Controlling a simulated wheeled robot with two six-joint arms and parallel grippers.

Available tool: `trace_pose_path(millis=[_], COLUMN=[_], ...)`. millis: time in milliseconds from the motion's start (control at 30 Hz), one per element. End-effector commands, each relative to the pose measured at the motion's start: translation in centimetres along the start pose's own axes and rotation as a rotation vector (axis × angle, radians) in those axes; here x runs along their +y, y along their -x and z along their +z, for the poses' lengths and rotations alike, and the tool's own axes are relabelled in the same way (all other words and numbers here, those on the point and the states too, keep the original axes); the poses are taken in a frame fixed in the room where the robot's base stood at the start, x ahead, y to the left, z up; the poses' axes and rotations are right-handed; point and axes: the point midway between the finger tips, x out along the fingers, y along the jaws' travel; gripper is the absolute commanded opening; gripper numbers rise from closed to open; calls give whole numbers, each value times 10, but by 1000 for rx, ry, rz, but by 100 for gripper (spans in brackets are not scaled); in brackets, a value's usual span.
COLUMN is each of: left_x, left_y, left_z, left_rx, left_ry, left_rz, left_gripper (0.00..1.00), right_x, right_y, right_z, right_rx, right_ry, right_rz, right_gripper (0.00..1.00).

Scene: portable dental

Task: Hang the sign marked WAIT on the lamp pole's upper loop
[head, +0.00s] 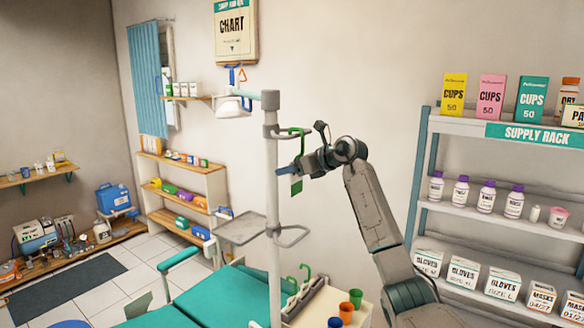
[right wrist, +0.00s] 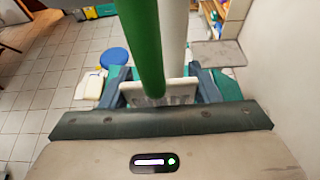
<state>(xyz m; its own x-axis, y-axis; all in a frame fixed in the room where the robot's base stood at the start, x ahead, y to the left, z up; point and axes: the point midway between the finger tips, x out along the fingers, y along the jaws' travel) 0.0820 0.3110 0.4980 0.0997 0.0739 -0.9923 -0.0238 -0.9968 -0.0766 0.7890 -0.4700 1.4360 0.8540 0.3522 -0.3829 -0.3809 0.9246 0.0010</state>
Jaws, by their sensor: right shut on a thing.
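The white lamp pole (head: 272,190) stands upright left of my right arm, with an upper loop (head: 280,133) and a lower loop (head: 300,234). My right gripper (head: 299,170) is shut on a sign with a green hook (head: 306,142); its green plate (head: 296,186) hangs just below the jaws. The hook's bend is level with the upper loop; I cannot tell whether it is around the loop. In the right wrist view the green hook stem (right wrist: 142,45) rises beside the pole (right wrist: 174,40). The sign's lettering is not readable. My left gripper is not in view.
A rack with green hooks (head: 304,272) stands on a cart beside several cups (head: 355,298). The teal dental chair (head: 215,298) and a grey tray (head: 240,228) are left of the pole. The supply rack (head: 500,130) is at the right.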

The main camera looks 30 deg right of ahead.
Motion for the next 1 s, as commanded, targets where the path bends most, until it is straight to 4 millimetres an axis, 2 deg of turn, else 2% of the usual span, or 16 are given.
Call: trace_pose_path(millis=[200, 233, 333, 367, 633, 733, 867, 1000], left_x=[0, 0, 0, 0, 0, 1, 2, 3], left_y=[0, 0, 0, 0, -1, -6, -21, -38], left_z=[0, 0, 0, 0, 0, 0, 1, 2], left_rx=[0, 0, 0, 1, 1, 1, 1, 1], left_ry=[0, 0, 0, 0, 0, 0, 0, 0], left_rz=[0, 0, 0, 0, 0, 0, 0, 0], left_gripper=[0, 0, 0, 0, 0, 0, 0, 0], right_x=[0, 0, 0, 0, 0, -1, -1, -1], right_y=[0, 0, 0, 0, 1, 7, 26, 56], right_z=[0, 0, 0, 0, 0, -2, -5, -6], right_rx=[0, 0, 0, 0, 0, -1, -1, -2], right_ry=[0, 0, 0, 0, 0, 1, 4, 4], right_rz=[0, 0, 0, 0, -1, -2, -4, -5], right_gripper=[33, 60, 79, 81, 81, 81, 81, 81])
